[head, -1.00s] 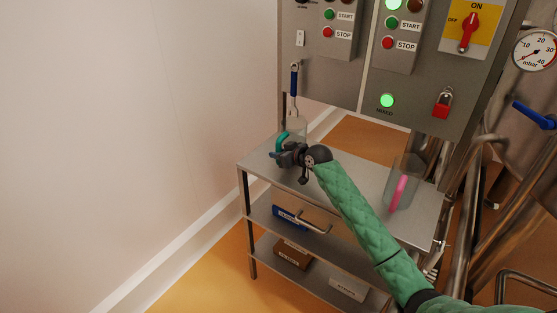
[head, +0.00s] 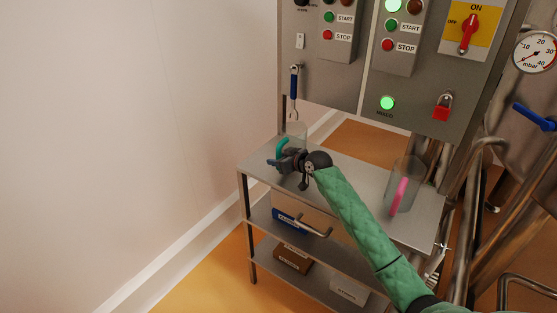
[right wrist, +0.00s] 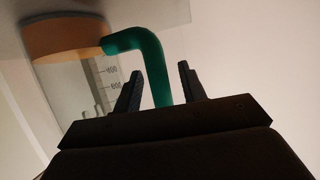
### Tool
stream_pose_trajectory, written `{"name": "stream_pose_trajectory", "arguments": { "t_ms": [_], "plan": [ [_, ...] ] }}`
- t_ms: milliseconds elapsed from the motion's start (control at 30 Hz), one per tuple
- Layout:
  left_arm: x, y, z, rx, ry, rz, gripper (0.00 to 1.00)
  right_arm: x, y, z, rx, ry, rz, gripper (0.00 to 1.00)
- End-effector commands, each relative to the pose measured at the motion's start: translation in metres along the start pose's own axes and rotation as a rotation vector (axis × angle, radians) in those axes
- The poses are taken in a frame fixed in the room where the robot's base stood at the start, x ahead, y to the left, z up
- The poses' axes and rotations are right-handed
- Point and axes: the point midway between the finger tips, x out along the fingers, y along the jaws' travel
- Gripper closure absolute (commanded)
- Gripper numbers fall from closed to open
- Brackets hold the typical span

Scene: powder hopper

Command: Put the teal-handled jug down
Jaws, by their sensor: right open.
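The clear teal-handled jug (head: 296,131) stands at the back left of the cart's top shelf (head: 350,183). Its teal handle (head: 282,147) faces my right gripper (head: 277,162). In the right wrist view the jug (right wrist: 85,80) shows graduation marks and an orange-brown layer at its base end, which appears to meet the shelf. There the two dark fingers of my right gripper (right wrist: 158,88) are spread apart, one on each side of the handle (right wrist: 150,60), with gaps visible. My left gripper is not in view.
A clear jug with a pink handle (head: 399,195) stands at the right of the top shelf. A control panel (head: 345,75) rises behind the cart. A blue-handled tool (head: 294,82) hangs at its left edge. Pipes (head: 480,200) crowd the right. The shelf's middle is partly hidden by my arm.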

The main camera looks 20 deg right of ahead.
Motion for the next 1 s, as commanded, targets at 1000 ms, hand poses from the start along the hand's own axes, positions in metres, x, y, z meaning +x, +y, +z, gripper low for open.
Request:
{"name": "stream_pose_trajectory", "arguments": {
  "t_ms": [1000],
  "plan": [
    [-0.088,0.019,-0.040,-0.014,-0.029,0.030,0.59,-0.120,0.000,-0.002,0.000,0.000,-0.001,0.59]
  ]
}}
